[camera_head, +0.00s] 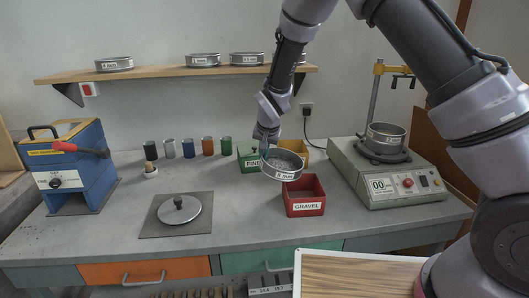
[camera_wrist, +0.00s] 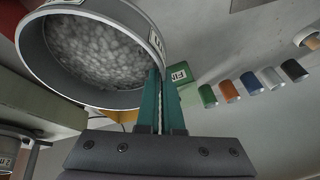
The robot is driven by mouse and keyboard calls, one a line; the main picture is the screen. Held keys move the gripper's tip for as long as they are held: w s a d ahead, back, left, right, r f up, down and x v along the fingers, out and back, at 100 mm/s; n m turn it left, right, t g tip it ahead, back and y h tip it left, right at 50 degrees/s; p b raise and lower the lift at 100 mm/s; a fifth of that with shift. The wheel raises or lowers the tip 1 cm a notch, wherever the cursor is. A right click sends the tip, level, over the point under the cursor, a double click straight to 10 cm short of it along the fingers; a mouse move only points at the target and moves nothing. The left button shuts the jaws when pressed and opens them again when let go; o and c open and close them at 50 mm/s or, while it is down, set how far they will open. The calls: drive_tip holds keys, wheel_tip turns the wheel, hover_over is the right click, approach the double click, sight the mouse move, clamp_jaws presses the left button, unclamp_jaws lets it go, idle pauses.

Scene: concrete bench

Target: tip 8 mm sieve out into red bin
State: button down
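My gripper (camera_head: 264,149) is shut on the rim of a round metal sieve (camera_head: 282,174), at the sieve's left side in the head view. The sieve is held above the bench, behind and slightly left of the red bin, and looks close to level. Its label is too small to read surely. In the wrist view, pale gravel stones cover the inside of the sieve (camera_wrist: 35,50), and the green fingers (camera_wrist: 157,85) close on its wall. The red bin (camera_head: 304,209), labelled GRAVEL, stands on the bench; its visible inside looks empty.
A green bin (camera_head: 247,165) and a yellow bin (camera_head: 318,158) stand behind the sieve. A shaker (camera_head: 400,190) carrying another sieve (camera_head: 385,139) is on the right. Several coloured cups line the back. A lidded plate (camera_head: 179,211) and a blue machine (camera_head: 70,165) are left. Sieves sit on the shelf (camera_head: 160,74).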

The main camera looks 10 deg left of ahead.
sight(272, 164)
drive_tip(key=shift+d+r+m+t+y, duration=0.15)
drive_tip(key=shift+d+r+y, duration=0.25)
drive_tip(key=shift+r+y, duration=0.3)
drive_tip(key=shift+d+r+m+t+y, duration=0.1)
drive_tip(key=shift+d+r+m+y, duration=0.1)
drive_tip(key=shift+d+r+y, duration=0.4)
drive_tip(key=shift+d+r+m+t+y, duration=0.15)
drive_tip(key=shift+d+r+y, duration=0.1)
drive_tip(key=shift+r+y, duration=0.55)
drive_tip(key=shift+d+y, duration=0.25)
drive_tip(key=shift+y, duration=0.05)
drive_tip(key=s+d+m+t+y, duration=0.1)
drive_tip(key=d+m+t+y, duration=0.4)
drive_tip(key=d+y, duration=0.8)
drive_tip(key=shift+s+d+m+t, duration=0.2)
drive_tip(key=shift+d+m+t, duration=0.25)
drive_tip(key=shift+d, duration=1.8)
drive_tip(key=shift+y, duration=0.3)
